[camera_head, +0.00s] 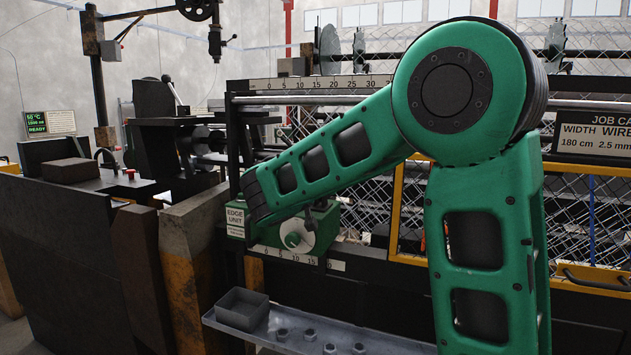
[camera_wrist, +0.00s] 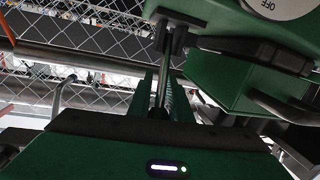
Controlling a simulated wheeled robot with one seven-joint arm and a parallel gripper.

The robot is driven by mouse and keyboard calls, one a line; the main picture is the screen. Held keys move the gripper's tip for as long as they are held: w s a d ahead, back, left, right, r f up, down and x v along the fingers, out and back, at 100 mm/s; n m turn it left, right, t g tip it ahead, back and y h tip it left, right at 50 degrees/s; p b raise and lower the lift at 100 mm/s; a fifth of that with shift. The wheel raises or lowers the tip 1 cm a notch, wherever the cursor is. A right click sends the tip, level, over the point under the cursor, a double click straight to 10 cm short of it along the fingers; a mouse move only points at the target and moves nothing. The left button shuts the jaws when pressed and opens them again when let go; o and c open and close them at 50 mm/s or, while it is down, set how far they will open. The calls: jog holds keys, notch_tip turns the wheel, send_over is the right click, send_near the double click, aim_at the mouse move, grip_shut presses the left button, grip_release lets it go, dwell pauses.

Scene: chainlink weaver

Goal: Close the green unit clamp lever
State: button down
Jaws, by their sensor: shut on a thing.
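The green edge unit (camera_head: 325,230) stands on the machine front behind my arm, with a white dial on its face. A thin metal clamp lever (camera_wrist: 164,62) runs from a dark bracket (camera_wrist: 177,40) beside the unit down between my fingers. My gripper (camera_wrist: 161,88) is shut on this lever. In the head view my arm hides the gripper, and the lever cannot be clearly made out.
Wire mesh (camera_wrist: 85,30) and a horizontal metal bar (camera_wrist: 75,58) lie behind the lever. A curved dark handle (camera_wrist: 280,108) stands out at the right, near the gripper. Below the unit, a grey shelf (camera_head: 385,338) holds an open box (camera_head: 242,309) and several nuts.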

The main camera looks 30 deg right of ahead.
jog(key=shift+s+a+r+t+h, duration=0.2)
jog(key=shift+a+t+h, duration=0.2)
jog(key=shift+t, duration=0.1)
dwell(0.3)
jog(key=c, duration=1.7)
grip_release()
jog(key=shift+f, duration=0.1)
jog(key=shift+s, duration=0.1)
jog(key=v, duration=1)
jog(key=shift+s+a+f, duration=0.15)
jog(key=shift+s+a, duration=0.1)
